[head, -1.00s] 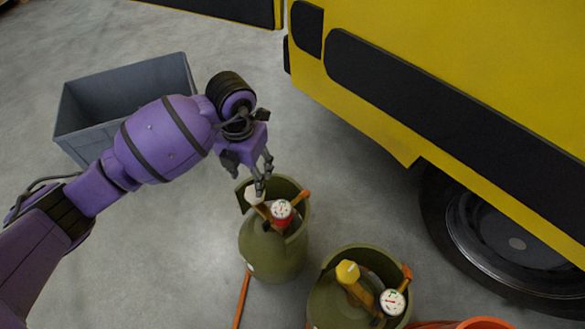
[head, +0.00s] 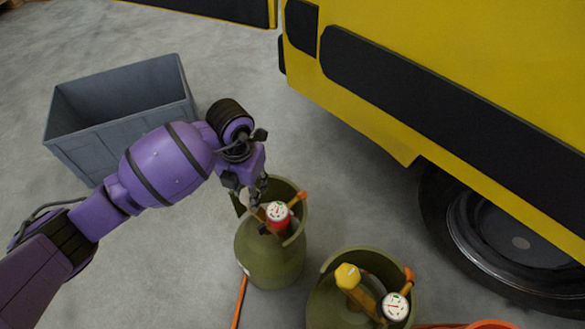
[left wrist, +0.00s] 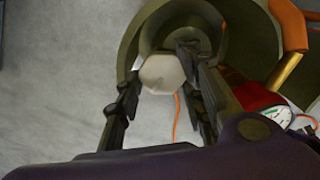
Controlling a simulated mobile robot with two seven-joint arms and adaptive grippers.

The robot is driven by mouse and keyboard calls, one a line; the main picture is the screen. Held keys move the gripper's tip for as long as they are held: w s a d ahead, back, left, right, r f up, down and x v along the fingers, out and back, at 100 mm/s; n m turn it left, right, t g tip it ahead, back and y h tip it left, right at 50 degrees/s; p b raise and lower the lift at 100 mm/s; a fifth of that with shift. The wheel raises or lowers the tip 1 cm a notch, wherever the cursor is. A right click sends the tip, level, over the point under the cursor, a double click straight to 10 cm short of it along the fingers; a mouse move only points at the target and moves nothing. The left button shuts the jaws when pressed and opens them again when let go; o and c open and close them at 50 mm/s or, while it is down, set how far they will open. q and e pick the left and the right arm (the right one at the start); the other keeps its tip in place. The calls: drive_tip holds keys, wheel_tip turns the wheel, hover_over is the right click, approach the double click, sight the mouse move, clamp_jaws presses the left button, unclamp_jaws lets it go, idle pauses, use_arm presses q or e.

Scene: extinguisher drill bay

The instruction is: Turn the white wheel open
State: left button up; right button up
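The white wheel (left wrist: 163,73) is a small faceted knob on the nearer-left olive green cylinder (head: 268,255). In the left wrist view it sits between the two fingers of my left gripper (left wrist: 158,70). The right finger is close beside it, and a narrow gap shows on the left side. The fingers are spread, and I see no clear grip. A gauge with a red body (head: 278,213) stands just right of the fingers. My right gripper is not in view.
A second olive cylinder with a yellow knob (head: 347,276) and a gauge (head: 395,306) stands to the right. A yellow vehicle (head: 440,60) fills the upper right. A grey bin (head: 120,137) stands at the left. An orange hose (head: 240,300) lies on the floor.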

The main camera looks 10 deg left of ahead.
use_arm(q)
drive_tip(key=shift+a, duration=0.15)
drive_tip(key=shift+c, duration=1.1)
drive_tip(key=n+p, duration=0.2)
drive_tip(key=p, duration=0.1)
drive_tip(key=shift+a+r, duration=0.1)
drive_tip(key=shift+r, duration=0.1)
drive_tip(key=shift+f+n, duration=0.1)
drive_tip(key=shift+n, duration=0.3)
drive_tip(key=shift+s+f, duration=0.1)
drive_tip(key=shift+f, duration=0.1)
drive_tip(key=o, duration=1.1)
drive_tip(key=shift+a, duration=0.1)
drive_tip(key=shift+r, duration=0.1)
